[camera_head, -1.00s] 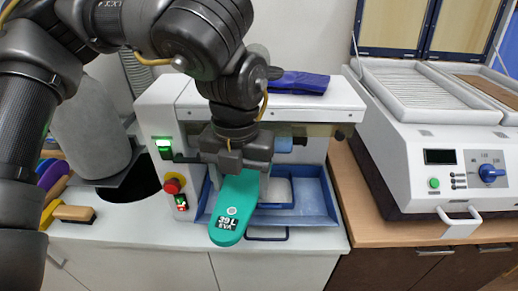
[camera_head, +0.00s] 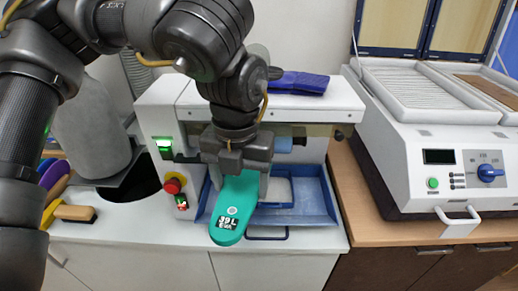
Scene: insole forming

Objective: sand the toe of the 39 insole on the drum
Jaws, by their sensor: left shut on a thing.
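A green insole (camera_head: 232,208) marked "39 L EVA" is held in my left gripper (camera_head: 240,172). The gripper is shut on it in front of the white sanding machine (camera_head: 325,108). The labelled end points toward me; the other end is hidden behind the gripper. The drum is mostly hidden behind my arm; a blue cylindrical part (camera_head: 284,144) shows just right of the gripper. I cannot tell whether the insole touches the drum. My right gripper is not in view.
A blue tray (camera_head: 328,212) lies below the insole. A red stop button (camera_head: 173,184) and a lit green switch (camera_head: 164,147) are on the machine's left. A brush (camera_head: 74,213) lies at left. A white press machine (camera_head: 405,150) stands at right. Dark blue cloth (camera_head: 300,82) lies on top.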

